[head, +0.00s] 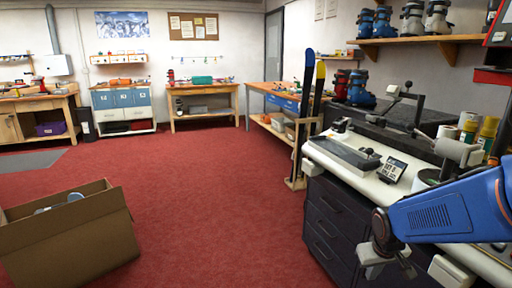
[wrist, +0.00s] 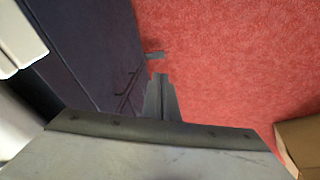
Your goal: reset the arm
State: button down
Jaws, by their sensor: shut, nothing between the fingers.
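My gripper (wrist: 160,82) shows in the wrist view, its narrow grey fingers together with nothing between them. It hangs beside the dark drawer cabinet (wrist: 85,55), with red carpet beyond its tips. In the head view my blue arm reaches in from the right, over the front of the workbench (head: 335,163). The fingers cannot be made out clearly there.
The dark drawer cabinet (head: 335,215) stands under the workbench, which carries a binding machine and a small display (head: 391,170). An open cardboard box (head: 70,245) sits on the floor at left; its edge shows in the wrist view (wrist: 298,145). The red carpet (head: 200,190) between is clear.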

jog(key=s+a+r, duration=0.3)
jog(key=s+r, duration=0.3)
jog(key=s, duration=0.2)
jog(key=s+a+r+t+y, duration=0.1)
jog(key=s+a+r, duration=0.2)
jog(key=s+r, duration=0.4)
jog(key=shift+s+m+t, duration=0.3)
jog(key=shift+s, duration=0.8)
